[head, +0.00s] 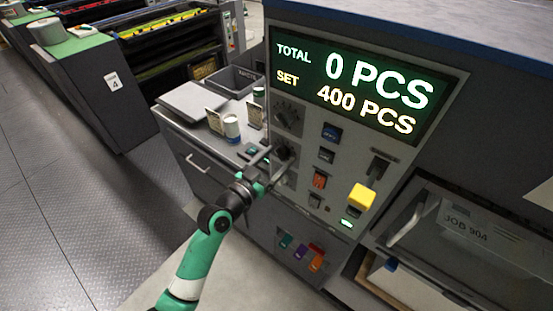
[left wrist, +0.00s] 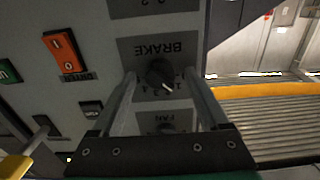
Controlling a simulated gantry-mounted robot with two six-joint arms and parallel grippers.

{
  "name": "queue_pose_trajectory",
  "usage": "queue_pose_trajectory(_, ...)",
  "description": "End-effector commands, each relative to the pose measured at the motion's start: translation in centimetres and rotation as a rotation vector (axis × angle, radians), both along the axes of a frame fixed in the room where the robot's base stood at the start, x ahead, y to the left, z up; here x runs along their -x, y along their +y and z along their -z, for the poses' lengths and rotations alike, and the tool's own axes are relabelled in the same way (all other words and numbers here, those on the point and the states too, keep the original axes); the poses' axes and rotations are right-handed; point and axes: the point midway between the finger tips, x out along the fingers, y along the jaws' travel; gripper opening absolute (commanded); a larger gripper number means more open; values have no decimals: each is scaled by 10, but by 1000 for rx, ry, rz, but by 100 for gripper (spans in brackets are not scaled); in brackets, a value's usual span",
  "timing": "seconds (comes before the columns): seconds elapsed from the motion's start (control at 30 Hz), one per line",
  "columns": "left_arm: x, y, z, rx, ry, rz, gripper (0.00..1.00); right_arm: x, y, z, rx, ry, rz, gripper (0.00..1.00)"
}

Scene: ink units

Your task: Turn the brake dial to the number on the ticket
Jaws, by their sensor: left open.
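The brake dial (left wrist: 160,73) is a round black knob on a dark plate with an upside-down BRAKE label in the left wrist view. Its white mark points down and slightly right, towards small numerals; I cannot tell which one exactly. My left gripper (left wrist: 163,80) is open, with one finger on each side of the dial; contact is not clear. In the head view my left gripper (head: 270,163) is at the panel and partly hides the dial (head: 284,152). Small cards (head: 215,121) stand on the side counter, their print unreadable; I cannot tell which is the ticket. My right gripper is out of view.
Another knob (head: 288,116) is above the dial, and a FAN knob (left wrist: 166,128) shows near the gripper base. A display (head: 360,85) reads TOTAL 0 PCS, SET 400 PCS. The floor at left is clear.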

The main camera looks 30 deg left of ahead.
Motion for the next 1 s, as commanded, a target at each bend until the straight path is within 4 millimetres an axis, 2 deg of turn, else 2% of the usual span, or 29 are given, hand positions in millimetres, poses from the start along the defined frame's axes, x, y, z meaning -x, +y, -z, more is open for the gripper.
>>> queue_pose_trajectory(0.2,0,0,0,0,0,0,76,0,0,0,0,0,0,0)
queue_pose_trajectory(0.63,0,0,0,0,0,0,0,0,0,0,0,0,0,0)
queue_pose_trajectory(1.0,0,0,0,52,3,0,0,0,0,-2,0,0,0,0)
